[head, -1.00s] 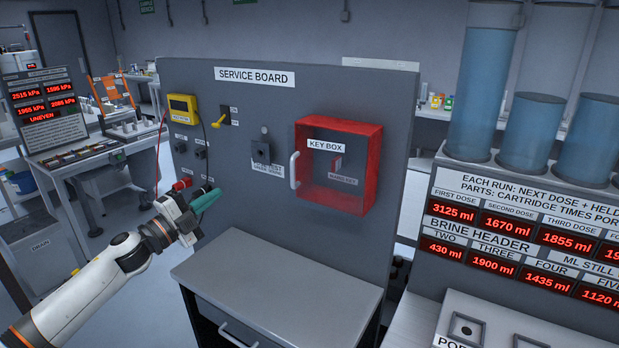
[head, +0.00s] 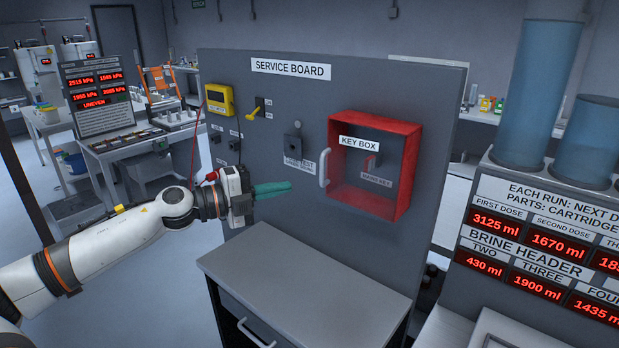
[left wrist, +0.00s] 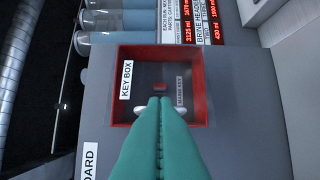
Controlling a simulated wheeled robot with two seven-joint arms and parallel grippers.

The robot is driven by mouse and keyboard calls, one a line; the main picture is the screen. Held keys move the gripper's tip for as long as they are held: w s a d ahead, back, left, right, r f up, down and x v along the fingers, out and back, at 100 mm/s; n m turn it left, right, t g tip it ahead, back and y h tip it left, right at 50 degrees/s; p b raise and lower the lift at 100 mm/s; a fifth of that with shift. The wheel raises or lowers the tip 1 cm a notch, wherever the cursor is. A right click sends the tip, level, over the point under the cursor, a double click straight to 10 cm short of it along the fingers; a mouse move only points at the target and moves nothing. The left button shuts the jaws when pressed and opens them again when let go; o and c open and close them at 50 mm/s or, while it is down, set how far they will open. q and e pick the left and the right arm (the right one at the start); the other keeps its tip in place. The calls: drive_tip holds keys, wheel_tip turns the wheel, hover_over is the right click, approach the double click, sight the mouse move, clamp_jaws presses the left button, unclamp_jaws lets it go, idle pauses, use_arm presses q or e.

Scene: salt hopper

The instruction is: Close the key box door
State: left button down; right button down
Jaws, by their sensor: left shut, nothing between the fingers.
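The key box (head: 415,165) is a red-framed box on the grey service board, with a "KEY BOX" label and a see-through front. Its white handle (head: 323,168) is on the left edge. The clear door seems to lie across the front; I cannot tell whether it is fully shut. A small red key (head: 371,161) shows inside. My left gripper (head: 284,187) has teal fingers, shut and empty, left of the handle and slightly lower. In the left wrist view the fingers (left wrist: 160,102) point at the box (left wrist: 205,95) and cover the middle of the handle (left wrist: 142,109). My right gripper is out of view.
A grey cabinet top (head: 300,275) juts out below the board. A yellow meter (head: 219,99) and a yellow lever (head: 257,109) are on the board's left part. The brine display panel (head: 540,230) stands to the right. The space before the box is clear.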

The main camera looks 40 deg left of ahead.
use_arm(q)
drive_tip(key=w+d+p, duration=0.1)
drive_tip(key=w+p, duration=0.3)
drive_tip(key=w, duration=0.4)
drive_tip(key=shift+w+d+p, duration=0.3)
drive_tip(key=shift+d, duration=0.05)
drive_tip(key=shift+f, duration=0.1)
idle(0.3)
